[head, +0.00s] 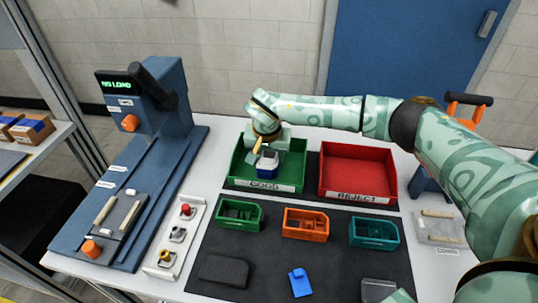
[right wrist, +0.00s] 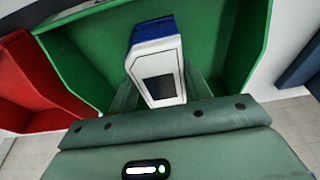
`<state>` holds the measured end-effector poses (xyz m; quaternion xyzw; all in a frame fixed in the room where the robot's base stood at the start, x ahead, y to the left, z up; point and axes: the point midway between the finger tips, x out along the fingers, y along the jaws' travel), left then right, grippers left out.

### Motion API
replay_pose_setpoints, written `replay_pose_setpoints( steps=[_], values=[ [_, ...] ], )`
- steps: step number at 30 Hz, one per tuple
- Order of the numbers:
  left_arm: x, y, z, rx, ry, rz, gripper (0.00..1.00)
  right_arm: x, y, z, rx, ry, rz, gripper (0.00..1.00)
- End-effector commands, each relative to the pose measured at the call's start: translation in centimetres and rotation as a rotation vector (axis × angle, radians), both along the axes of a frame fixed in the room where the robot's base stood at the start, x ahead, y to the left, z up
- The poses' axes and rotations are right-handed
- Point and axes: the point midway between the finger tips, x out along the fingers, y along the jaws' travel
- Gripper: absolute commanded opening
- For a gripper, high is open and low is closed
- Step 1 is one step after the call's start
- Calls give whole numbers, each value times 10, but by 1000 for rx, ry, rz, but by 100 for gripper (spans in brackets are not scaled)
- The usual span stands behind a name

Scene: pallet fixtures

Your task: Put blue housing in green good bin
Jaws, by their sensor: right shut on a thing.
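The housing (head: 267,164), blue with a white section and a dark window, is in the green good bin's (head: 237,178) opening, near its front wall. My right gripper (head: 268,152) comes down over the bin and is shut on the housing. In the right wrist view the housing (right wrist: 157,70) stands between the fingers, with the green bin (right wrist: 85,55) wall and floor around it. I cannot tell whether its underside touches the bin floor. My left gripper is not in view.
The red reject bin (head: 357,192) stands right of the green bin. Small green (head: 240,216), orange (head: 305,225) and teal (head: 374,233) trays sit in front on the dark mat. A blue piece (head: 300,283) lies nearer. A blue test press (head: 165,110) stands at left.

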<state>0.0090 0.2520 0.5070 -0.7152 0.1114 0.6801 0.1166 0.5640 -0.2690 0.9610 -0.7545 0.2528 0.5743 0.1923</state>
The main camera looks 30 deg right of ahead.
Motion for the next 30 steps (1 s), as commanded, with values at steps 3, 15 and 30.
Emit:
replay_pose_setpoints(
  steps=[3,15,30],
  values=[
    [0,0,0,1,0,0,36,0,0,0,-1,-1,0,23],
    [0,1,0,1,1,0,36,0,0,-2,0,0,0,70],
    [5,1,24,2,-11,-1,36,-17,14,87,-1,-6,2,70]
  ],
)
